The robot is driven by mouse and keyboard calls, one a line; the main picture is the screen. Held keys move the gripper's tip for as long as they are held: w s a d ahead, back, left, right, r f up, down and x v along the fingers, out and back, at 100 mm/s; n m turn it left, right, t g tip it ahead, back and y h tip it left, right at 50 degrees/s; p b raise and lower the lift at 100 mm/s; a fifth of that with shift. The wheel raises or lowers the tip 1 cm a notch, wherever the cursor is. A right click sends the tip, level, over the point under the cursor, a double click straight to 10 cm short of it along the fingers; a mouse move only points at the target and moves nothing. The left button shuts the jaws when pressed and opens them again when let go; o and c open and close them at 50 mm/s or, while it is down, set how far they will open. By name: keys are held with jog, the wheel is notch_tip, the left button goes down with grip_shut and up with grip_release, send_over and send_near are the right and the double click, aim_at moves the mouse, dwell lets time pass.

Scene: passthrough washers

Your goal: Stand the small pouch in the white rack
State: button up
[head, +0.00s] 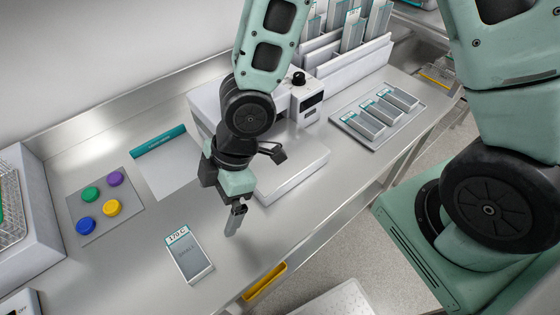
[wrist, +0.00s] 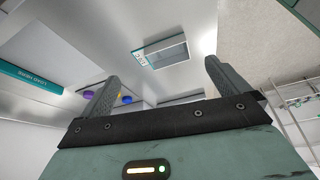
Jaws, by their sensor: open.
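A small grey pouch (head: 190,257) with a white and teal label end lies flat and alone on the steel counter. The wrist view also shows this pouch (wrist: 168,53), beyond and between my fingers. My gripper (head: 234,222) is open and empty, above the counter to the right of the pouch and apart from it. The white rack (head: 350,68) stands at the back of the counter, with several similar pouches upright in it. My arm hides part of the rack's left side.
A white device with a black knob (head: 298,80) stands between the pouch and the rack. A tray (head: 397,132) with several flat pouches lies right. The counter's front edge is near the pouch.

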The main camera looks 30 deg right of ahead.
jog(key=s+d+r+m+h, duration=0.2)
jog(key=s+d+r+m, duration=0.2)
jog(key=r, duration=0.3)
jog(key=s+d+r+m+h, duration=0.2)
jog(key=s+d+r+m, duration=0.2)
jog(key=d+r+m, duration=0.2)
jog(key=shift+d+r+m+t, duration=0.3)
jog(key=shift+r+m, duration=0.3)
jog(key=shift+r, duration=0.15)
